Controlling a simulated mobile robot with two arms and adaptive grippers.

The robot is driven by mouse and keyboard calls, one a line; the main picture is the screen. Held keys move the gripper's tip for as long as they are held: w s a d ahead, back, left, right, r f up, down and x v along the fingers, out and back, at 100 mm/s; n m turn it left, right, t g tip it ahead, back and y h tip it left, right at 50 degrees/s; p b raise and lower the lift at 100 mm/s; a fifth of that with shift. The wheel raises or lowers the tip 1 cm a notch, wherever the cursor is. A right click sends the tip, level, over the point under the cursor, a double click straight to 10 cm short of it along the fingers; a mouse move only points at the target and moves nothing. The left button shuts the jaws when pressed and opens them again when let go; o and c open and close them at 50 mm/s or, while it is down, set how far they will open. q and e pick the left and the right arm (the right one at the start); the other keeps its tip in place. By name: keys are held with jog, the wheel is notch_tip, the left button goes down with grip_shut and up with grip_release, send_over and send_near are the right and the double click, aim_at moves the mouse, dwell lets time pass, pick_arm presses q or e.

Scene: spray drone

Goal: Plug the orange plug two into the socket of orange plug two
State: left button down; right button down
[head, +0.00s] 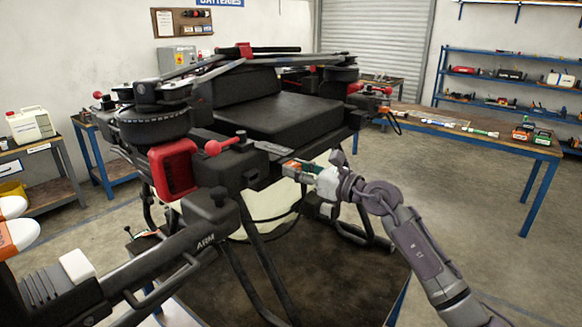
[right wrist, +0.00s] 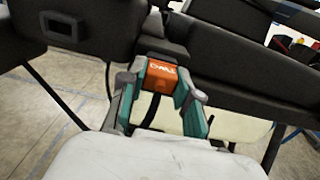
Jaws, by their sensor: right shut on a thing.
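The orange plug two (right wrist: 160,72) is a small orange block with white lettering. My right gripper (right wrist: 163,88) is shut on it, with one finger on each side. In the head view my right gripper (head: 297,170) reaches in from the right, at the side of the drone (head: 270,118), just under its black body. In the right wrist view the plug's far end meets a dark part of the drone (right wrist: 163,50). The socket itself is hidden, and I cannot tell whether the plug is in it.
The drone's black folded arm (head: 200,245) juts toward the front left. A pale tank (head: 270,212) hangs under the body among black legs. A blue-legged table (head: 480,140) with tools stands at the right. The floor to the right is clear.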

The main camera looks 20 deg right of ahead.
dwell(0.3)
jog(key=shift+v, duration=3)
